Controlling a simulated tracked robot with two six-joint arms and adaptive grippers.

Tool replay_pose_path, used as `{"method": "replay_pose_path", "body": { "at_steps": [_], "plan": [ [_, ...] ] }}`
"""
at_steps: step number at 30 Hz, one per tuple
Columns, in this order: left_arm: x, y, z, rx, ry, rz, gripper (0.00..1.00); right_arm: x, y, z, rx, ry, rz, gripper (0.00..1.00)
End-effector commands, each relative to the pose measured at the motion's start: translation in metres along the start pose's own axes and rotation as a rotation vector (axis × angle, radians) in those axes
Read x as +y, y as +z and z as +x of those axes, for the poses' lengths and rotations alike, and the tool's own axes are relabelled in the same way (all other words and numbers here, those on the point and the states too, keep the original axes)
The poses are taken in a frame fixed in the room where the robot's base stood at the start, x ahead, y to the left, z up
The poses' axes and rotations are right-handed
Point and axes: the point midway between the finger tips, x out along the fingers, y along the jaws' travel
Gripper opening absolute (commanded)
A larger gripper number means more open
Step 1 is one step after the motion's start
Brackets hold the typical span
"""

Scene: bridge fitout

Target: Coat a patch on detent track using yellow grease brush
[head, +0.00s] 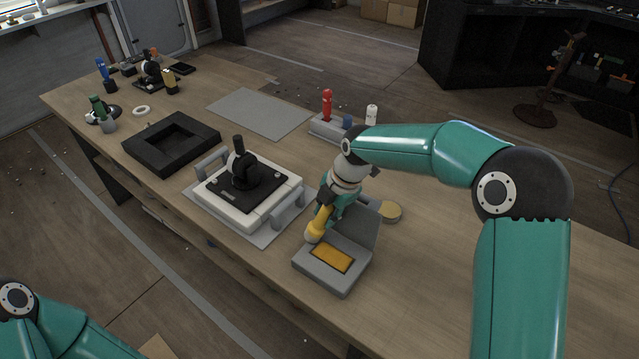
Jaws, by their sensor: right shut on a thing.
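My right gripper (328,211) is shut on the yellow grease brush (316,229), its fingers partly hidden by the wrist.
A black square frame (172,143) and a grey mat (260,112) lie further back. A grey holder (326,127) carries red, blue and white-topped tools. A round tan-topped disc (390,211) is right of the box. Small items stand at the far left. The bench's right part is clear.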

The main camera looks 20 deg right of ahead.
Motion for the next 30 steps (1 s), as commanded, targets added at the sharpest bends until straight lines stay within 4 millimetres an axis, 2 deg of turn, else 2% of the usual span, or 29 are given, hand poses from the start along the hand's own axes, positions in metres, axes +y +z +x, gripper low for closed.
{"method": "replay_pose_path", "body": {
  "at_steps": [2, 6, 21, 30],
  "plan": [
    [0.000, 0.000, 0.001, 0.000, 0.000, 0.000, 0.40, 0.001, -0.002, 0.001, -0.001, 0.000, 0.004, 0.00],
    [0.004, 0.000, -0.011, 0.000, 0.000, 0.000, 0.40, 0.005, -0.003, -0.023, -0.002, 0.002, 0.008, 0.00],
    [0.014, 0.000, -0.039, 0.000, 0.000, 0.000, 0.40, 0.015, -0.007, -0.066, -0.003, 0.003, 0.012, 0.00],
    [0.017, 0.000, -0.046, 0.000, 0.000, 0.000, 0.40, 0.017, -0.008, -0.077, -0.003, 0.001, 0.014, 0.00]
  ]
}}
